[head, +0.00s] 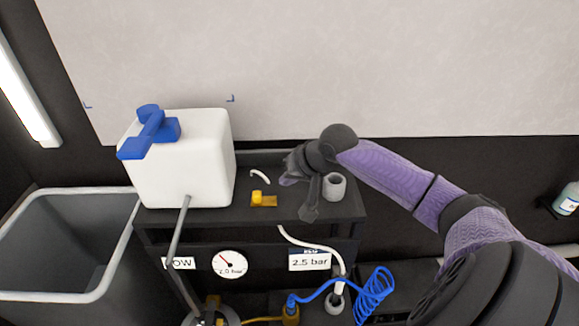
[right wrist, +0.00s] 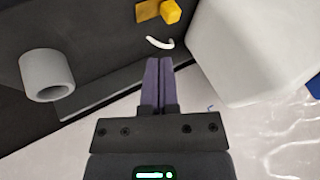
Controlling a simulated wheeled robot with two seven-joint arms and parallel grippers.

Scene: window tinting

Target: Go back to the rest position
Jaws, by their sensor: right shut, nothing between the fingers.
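My right gripper (head: 287,180) reaches in from the right in the head view, above the top of a dark shelf unit (head: 285,212). In the right wrist view the two purple fingers of my right gripper (right wrist: 159,62) lie together with nothing between them. My left gripper is not in view. A white canister with a blue pump top (head: 180,165) stands on the unit, left of my right gripper. A grey ring-shaped holder (head: 334,187) is just right of the gripper. A yellow block (head: 262,200) and a small white hooked piece (head: 260,175) are on the unit's top.
A grey bin (head: 50,298) stands open at the left. A gauge (head: 229,264), a label reading 2.5 bar (head: 310,261) and a coiled blue hose (head: 374,296) are at the unit's front. A pale panel (head: 330,65) fills the back. A bottle (head: 567,200) is at the right edge.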

